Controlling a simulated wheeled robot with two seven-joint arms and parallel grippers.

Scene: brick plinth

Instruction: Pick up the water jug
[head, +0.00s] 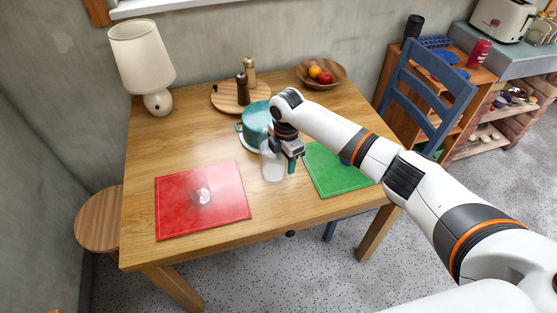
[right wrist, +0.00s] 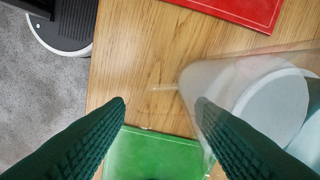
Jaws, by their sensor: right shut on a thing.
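The water jug (head: 272,168) is clear and colourless. It stands roughly upright over the middle of the wooden table, just in front of the teal pot. My right gripper (head: 284,157) is at its right side and is shut on it. In the right wrist view, the see-through jug (right wrist: 208,80) fills the right side, and the right finger overlaps its wall. The two dark green fingers (right wrist: 160,110) stay apart there. I cannot tell which part of the jug they grip, or whether its base touches the table. My left gripper is not in view.
The teal pot (head: 254,122) stands right behind the jug. A red mat (head: 228,205) with a pale spot lies left, a green mat (head: 330,172) right. A round board (head: 225,100) with two mills, a fruit bowl (head: 335,80) and a lamp (head: 142,55) stand at the back.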

